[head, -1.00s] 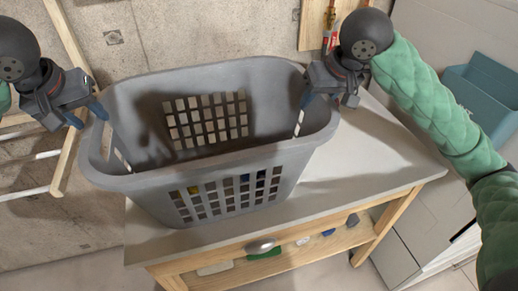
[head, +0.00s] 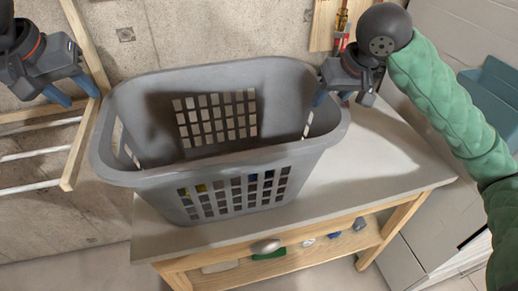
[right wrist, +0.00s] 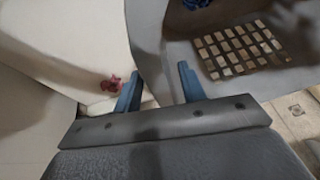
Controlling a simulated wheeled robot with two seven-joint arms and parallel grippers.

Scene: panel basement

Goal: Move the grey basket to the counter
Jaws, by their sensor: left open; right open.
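The grey basket (head: 240,160) stands upright on the grey-topped wooden counter (head: 385,165) in the head view. My right gripper (head: 335,97) is open at the basket's right rim. In the right wrist view the right gripper's blue fingers (right wrist: 160,95) are spread, with the grey basket (right wrist: 215,60) wall between and beyond them. I cannot tell whether a finger touches the rim.
A wooden rack (head: 85,120) with white bars stands at the left. A blue-teal bin (head: 490,95) sits at the right. Red-handled tools (head: 342,30) hang on a wall board. A lower shelf (head: 300,250) under the counter holds small items. Bare counter shows right of the basket.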

